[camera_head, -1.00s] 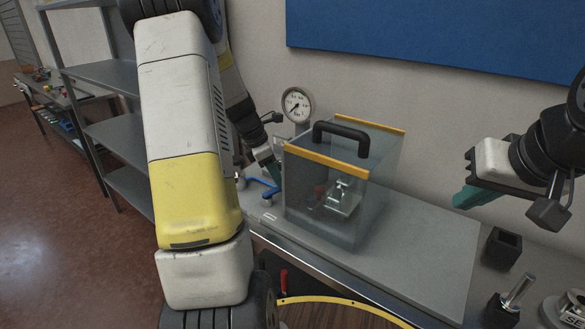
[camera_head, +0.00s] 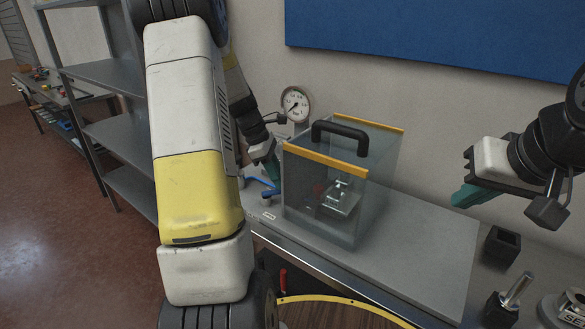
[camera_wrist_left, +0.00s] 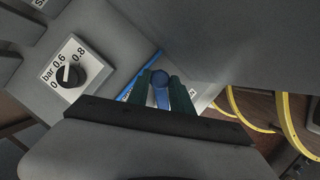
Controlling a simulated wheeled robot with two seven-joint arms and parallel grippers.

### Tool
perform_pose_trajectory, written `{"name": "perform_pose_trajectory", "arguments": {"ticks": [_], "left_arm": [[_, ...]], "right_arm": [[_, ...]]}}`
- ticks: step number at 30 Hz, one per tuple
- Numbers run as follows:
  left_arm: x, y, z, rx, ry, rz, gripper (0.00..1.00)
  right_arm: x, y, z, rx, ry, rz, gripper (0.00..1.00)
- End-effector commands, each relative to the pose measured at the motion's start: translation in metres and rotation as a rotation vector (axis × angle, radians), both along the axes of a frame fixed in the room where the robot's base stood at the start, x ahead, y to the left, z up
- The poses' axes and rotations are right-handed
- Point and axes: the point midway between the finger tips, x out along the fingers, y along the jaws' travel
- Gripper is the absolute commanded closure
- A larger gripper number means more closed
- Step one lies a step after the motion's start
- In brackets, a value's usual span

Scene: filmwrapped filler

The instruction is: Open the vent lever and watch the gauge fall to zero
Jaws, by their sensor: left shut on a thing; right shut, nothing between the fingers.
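The vent lever (camera_head: 268,184) is blue and sits on the bench left of the clear box. My left gripper (camera_head: 274,174) reaches down to it behind my arm. In the left wrist view, its green fingers are closed around the lever's round blue end (camera_wrist_left: 160,88). The round white gauge (camera_head: 296,103) stands behind the box's left corner; its black needle shows, but the exact reading is too small to tell. My right gripper (camera_head: 464,197) is shut and empty, raised above the bench's right side, away from the lever.
The clear box (camera_head: 374,190) with yellow edges and a black handle (camera_head: 341,130) covers a metal clamp (camera_head: 340,197). A dial knob (camera_wrist_left: 71,73) marked in bar is near the left gripper. A black square holder (camera_head: 502,246) stands right. The grey bench front is clear.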

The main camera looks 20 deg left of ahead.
Motion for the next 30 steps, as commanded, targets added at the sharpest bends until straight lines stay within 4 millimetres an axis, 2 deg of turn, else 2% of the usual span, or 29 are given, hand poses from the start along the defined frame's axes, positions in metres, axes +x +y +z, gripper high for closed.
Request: {"name": "perform_pose_trajectory", "arguments": {"ticks": [18,30], "left_arm": [[-0.021,-0.009,0.001,0.0,0.0,-0.582,1.0],[-0.032,-0.008,0.001,0.001,-0.001,-0.847,1.0]], "right_arm": [[0.0,0.0,0.0,0.0,0.0,0.0,1.0],[0.0,0.0,0.0,0.0,0.0,0.0,1.0]]}}
